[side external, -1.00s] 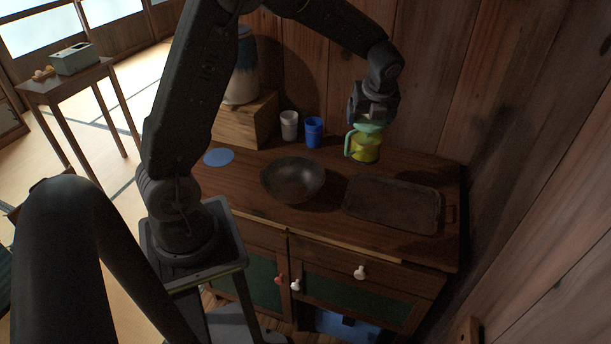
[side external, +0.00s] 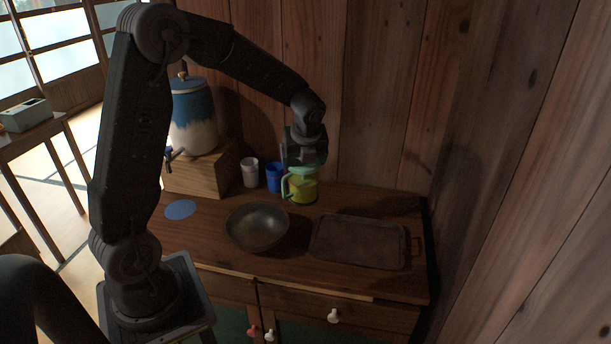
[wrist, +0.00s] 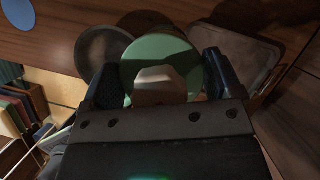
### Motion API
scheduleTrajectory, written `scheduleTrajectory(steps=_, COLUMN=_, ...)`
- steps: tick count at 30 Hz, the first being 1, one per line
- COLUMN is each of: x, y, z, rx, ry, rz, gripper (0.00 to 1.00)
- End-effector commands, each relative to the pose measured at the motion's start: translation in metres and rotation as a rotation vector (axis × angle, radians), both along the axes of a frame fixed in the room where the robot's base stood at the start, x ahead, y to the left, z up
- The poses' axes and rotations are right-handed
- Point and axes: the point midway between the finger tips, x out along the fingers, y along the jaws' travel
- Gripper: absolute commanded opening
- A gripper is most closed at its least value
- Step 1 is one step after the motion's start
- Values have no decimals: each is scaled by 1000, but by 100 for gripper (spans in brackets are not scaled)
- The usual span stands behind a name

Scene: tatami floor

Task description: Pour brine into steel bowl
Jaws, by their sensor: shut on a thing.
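The yellow-green pitcher (side external: 303,191) has a pale green rim and a handle on its left side. My gripper (side external: 304,165) comes down from above and is shut on its upper part. The pitcher looks upright; I cannot tell whether its base touches the cabinet top. In the wrist view its green top (wrist: 160,52) sits between my fingers. The steel bowl (side external: 257,227), dark and round, stands on the cabinet top to the front left of the pitcher, apart from it. The bowl (wrist: 98,50) also shows in the wrist view, partly covered by my finger. I cannot make out the brine itself.
A dark tray (side external: 359,241) lies right of the bowl. A blue cup (side external: 274,178) and a white cup (side external: 249,173) stand left of the pitcher. A blue and white crock (side external: 193,120) stands on a wooden box (side external: 200,172). A blue disc (side external: 181,209) lies front left. Wooden walls close the back and right.

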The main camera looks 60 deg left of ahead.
Motion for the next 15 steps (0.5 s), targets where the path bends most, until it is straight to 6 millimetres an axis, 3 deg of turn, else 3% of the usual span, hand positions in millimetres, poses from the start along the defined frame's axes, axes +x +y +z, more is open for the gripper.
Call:
scheduleTrajectory(steps=3, x=-47, y=26, z=-4, rx=2, ry=-1, rz=16, gripper=6)
scheduleTrajectory(steps=9, x=-117, y=44, z=-16, rx=1, ry=-4, rz=26, gripper=6)
scheduleTrajectory(steps=15, x=-157, y=46, z=-25, rx=0, ry=-4, rz=28, gripper=6)
